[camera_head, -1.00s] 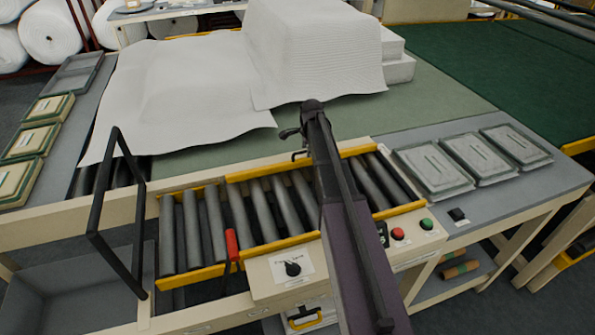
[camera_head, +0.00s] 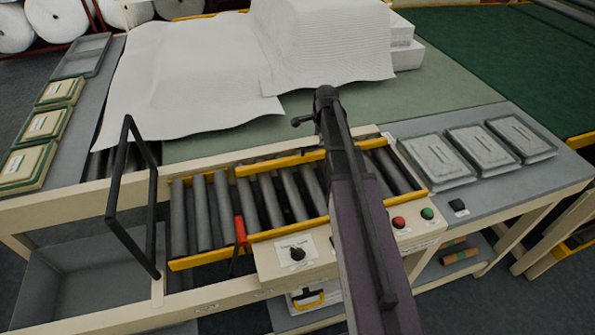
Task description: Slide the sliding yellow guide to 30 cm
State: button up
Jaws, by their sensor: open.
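Yellow rails edge a bed of grey rollers (camera_head: 200,215) on the table's front side. A far yellow bar (camera_head: 265,164) and a near yellow bar (camera_head: 290,230) run along the bed; I cannot tell for sure which part slides. My arm reaches from the bottom across the rollers and hides part of both bars. My gripper (camera_head: 312,112) is open, over the far edge of the roller bed, beyond the far bar and apart from the red handle. No scale reading is legible.
A control box (camera_head: 270,262) with a black knob and red and green buttons fronts the bed. A black upright frame (camera_head: 117,190) stands at the left. White wadding (camera_head: 190,85) covers the back of the table. Lidded trays (camera_head: 437,162) lie at right.

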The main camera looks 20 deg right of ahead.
jog(key=shift+s+r+p, duration=0.9)
jog(key=shift+r+p, duration=3.45)
jog(key=shift+r, duration=0.35)
jog(key=s+a+f+n+g+b, duration=0.1)
jog(key=s+a+f+n+b, duration=0.1)
jog(key=s+a+n, duration=0.5)
jog(key=s+a+f+n+b, duration=0.3)
jog(key=s+a+n, duration=0.4)
jog(key=s, duration=0.3)
jog(key=shift+s+f+n+g, duration=0.3)
jog(key=shift+n+g, duration=0.1)
jog(key=shift+n, duration=0.3)
jog(key=w+d+r+m+t+p, duration=0.1)
jog(key=w+d+r+m+p, duration=0.1)
jog(key=w+d+m, duration=0.5)
jog(key=w+d+r+m+p, duration=0.2)
jog(key=w+d+m, duration=0.4)
jog(key=w, duration=0.5)
jog(key=shift+w+d+r+m+t+p, duration=0.35)
jog(key=shift+r+m, duration=0.2)
jog(key=shift+m, duration=0.65)
jog(key=shift+f, duration=0.2)
